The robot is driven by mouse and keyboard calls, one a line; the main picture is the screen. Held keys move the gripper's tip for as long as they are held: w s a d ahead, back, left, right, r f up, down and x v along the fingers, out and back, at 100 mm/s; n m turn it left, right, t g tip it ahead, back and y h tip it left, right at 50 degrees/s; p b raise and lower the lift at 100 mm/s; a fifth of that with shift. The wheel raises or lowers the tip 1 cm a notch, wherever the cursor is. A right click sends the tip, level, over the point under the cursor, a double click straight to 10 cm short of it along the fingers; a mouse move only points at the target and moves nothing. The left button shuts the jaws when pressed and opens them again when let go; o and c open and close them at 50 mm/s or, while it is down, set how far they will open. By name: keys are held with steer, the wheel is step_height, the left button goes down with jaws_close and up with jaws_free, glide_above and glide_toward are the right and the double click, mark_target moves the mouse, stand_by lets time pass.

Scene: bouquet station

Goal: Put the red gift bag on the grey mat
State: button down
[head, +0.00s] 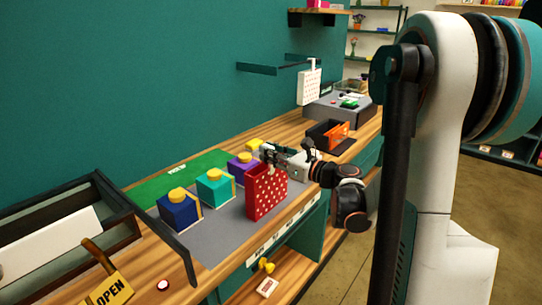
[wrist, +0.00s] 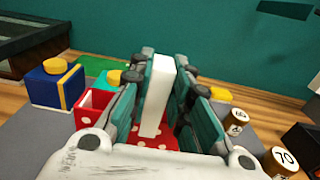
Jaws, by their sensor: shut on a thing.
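The red gift bag (head: 267,192) with white dots is upright at the front right part of the grey mat (head: 215,242). Its base looks over the mat; I cannot tell whether it touches. My gripper (head: 270,153) is at the top of the bag, reaching in from the right. In the wrist view, my gripper (wrist: 158,95) is shut on the bag's white upright handle (wrist: 155,100). Dotted red bag (wrist: 95,103) shows below and left of the fingers. The fingers and palm hide much of the bag there.
Blue (head: 180,212), teal (head: 215,188) and purple (head: 243,168) boxes with yellow tops stand in a row behind the bag. A black tray with orange dividers (head: 335,133) is to the right. A black-framed case (head: 110,225) stands left. Bare grey mat lies left of the bag.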

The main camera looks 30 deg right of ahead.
steer(key=shift+f, duration=0.15)
steer(key=c, duration=1.5)
jaws_free()
steer(key=shift+r, duration=0.25)
steer(key=shift+s+d, duration=0.1)
steer(key=shift+s, duration=0.2)
steer(key=p+v, duration=0.2)
steer(key=v, duration=0.9)
steer(key=shift+s+d+p, duration=0.1)
steer(key=shift+s+p, duration=0.1)
steer(key=shift+p, duration=0.15)
